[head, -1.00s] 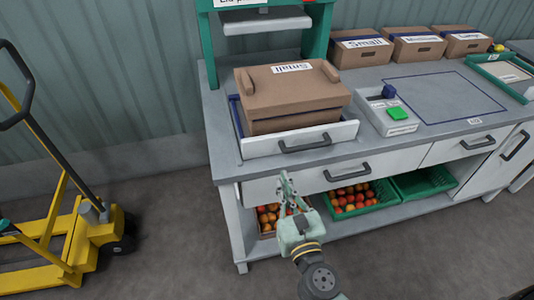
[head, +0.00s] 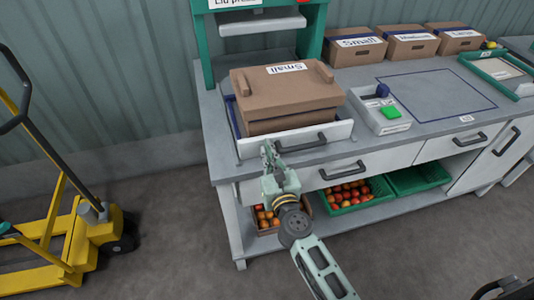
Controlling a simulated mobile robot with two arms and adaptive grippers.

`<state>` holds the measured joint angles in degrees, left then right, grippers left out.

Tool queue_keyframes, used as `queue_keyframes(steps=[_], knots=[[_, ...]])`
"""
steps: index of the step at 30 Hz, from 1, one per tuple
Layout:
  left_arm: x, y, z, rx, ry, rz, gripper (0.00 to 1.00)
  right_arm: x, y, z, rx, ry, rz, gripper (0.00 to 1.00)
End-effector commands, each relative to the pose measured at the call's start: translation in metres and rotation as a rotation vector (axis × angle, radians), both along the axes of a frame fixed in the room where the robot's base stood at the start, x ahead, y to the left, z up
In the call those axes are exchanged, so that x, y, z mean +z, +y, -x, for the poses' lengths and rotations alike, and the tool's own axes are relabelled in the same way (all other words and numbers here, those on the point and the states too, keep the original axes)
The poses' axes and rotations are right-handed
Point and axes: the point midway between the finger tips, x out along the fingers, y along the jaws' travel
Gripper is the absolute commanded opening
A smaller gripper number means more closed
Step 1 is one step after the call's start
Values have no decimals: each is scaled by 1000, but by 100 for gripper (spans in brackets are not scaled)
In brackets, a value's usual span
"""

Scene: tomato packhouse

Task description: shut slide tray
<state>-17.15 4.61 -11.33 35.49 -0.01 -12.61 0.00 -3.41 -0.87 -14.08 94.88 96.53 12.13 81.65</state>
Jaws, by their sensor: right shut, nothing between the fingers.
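The slide tray (head: 251,148) has a white front with a dark bar handle (head: 301,145) and blue inner sides. It sticks out in front of the green lid press (head: 198,42) on the grey bench. A closed brown box marked Small (head: 284,92) sits in it, its lid slightly raised above the body. My right gripper (head: 267,148) is shut and empty at the tray front, left of the handle. I cannot tell whether its fingertips touch the front. My left gripper is out of view.
A small panel with a green button (head: 391,112) stands right of the tray. Drawers with handles (head: 343,171) and crates of tomatoes (head: 348,195) are below. Boxes (head: 357,47) line the back. A yellow pallet truck (head: 90,240) stands on the floor at left.

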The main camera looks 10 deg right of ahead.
Motion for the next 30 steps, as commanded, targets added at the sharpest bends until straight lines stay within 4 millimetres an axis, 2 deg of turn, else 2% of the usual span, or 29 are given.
queue_keyframes(steps=[5, 10, 14, 30], knots=[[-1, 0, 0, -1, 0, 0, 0, 0, 0, -7, -1, -1, 1, 0], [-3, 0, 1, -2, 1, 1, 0, 0, 0, -36, -2, -2, 1, 0], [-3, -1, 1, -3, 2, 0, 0, 0, 2, -48, 0, 0, 1, 0], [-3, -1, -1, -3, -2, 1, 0, -1, 5, -48, 1, 1, 0, 0]])
